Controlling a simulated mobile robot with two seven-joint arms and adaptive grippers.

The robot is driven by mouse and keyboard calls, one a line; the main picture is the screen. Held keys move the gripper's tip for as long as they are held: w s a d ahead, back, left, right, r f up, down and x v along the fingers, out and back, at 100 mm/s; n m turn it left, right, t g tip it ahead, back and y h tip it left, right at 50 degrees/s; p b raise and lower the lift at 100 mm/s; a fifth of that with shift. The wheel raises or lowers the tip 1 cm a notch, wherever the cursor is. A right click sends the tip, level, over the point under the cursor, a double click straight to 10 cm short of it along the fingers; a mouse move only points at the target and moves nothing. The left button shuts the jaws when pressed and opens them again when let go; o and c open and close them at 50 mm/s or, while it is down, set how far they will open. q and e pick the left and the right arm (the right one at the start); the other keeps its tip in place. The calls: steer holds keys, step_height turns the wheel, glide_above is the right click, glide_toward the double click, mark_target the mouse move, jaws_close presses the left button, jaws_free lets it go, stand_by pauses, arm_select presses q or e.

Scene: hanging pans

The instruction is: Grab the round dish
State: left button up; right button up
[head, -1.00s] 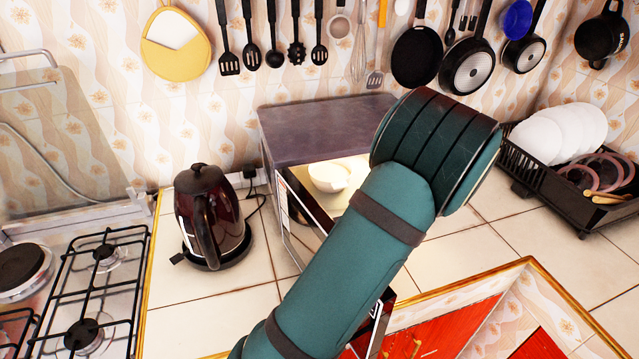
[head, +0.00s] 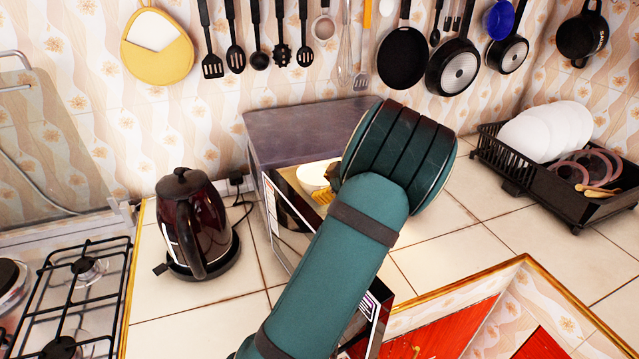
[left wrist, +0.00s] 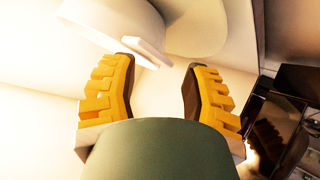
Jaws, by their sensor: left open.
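The white round dish (head: 314,175) is inside the open, lit microwave (head: 300,125), partly hidden by my left arm. My left gripper (head: 324,194) is at the microwave opening, close to the dish; only a little of its yellow finger shows in the head view. In the left wrist view the two yellow fingers (left wrist: 156,78) are spread apart with nothing between their pads. The white dish (left wrist: 110,18) is just beyond the fingertips, with a flat white tab near the gap. Whether a finger touches it I cannot tell. My right gripper is not in view.
A dark red kettle (head: 196,225) stands left of the microwave, near the gas stove (head: 75,290). A black rack (head: 560,190) with white plates stands at the right. Pans (head: 403,58) and utensils hang on the wall. Tiles right of my arm are clear.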

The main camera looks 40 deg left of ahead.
mark_target(312, 189)
arm_select(q)
steer(key=b+x, duration=0.1)
steer(key=x, duration=0.5)
steer(key=shift+a+r+b, duration=0.1)
steer(key=shift+r+b, duration=0.15)
steer(key=shift+b, duration=0.05)
jaws_close()
